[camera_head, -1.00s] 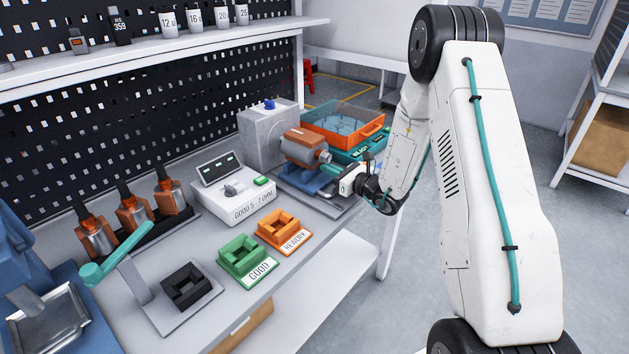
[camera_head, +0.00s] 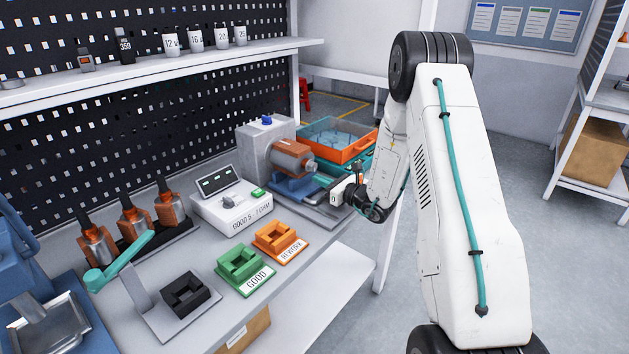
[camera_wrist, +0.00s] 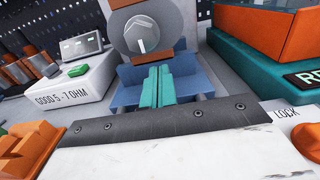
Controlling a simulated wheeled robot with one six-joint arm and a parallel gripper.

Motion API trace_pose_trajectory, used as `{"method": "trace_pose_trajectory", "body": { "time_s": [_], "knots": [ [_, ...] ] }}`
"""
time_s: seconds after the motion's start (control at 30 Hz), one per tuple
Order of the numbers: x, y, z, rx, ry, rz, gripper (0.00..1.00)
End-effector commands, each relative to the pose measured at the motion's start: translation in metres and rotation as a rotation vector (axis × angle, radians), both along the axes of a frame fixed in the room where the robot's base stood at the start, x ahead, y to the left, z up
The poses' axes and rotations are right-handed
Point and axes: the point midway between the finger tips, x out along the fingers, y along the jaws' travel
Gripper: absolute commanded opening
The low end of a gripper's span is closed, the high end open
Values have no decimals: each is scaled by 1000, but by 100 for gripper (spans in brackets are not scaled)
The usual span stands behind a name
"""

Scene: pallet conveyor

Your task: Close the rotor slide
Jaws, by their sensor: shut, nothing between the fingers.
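The rotor slide carries a copper-coloured rotor (camera_head: 291,157) with a grey round end on a blue cradle (camera_head: 292,188), in front of a grey block (camera_head: 262,155). In the wrist view the grey end face (camera_wrist: 140,33) shows at top centre, above the blue cradle (camera_wrist: 190,87). My gripper's teal fingers (camera_wrist: 158,86) are shut together with nothing between them. They point at the cradle, below the round end. Whether they touch it I cannot tell. In the head view my gripper is at the right of the cradle, with its fingertips hard to make out.
An orange-rimmed bin (camera_head: 348,146) stands behind, on a teal base (camera_wrist: 235,70). A white meter box (camera_head: 230,208) stands left of the slide. Orange (camera_head: 280,243) and green (camera_head: 244,270) trays sit in front. A LOCK label (camera_wrist: 285,113) lies at right in the wrist view.

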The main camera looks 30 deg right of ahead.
Motion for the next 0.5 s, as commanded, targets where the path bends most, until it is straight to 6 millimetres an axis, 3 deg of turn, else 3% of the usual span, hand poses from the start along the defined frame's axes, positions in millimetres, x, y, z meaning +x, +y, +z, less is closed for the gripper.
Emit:
{"method": "trace_pose_trajectory", "body": {
  "time_s": [0.1,0.2,0.5],
  "knots": [
    [-27,-17,0,2,3,-10,0],
    [-48,-21,-1,2,3,-4,0],
    [-92,-33,-1,2,4,6,0]
  ]
}}
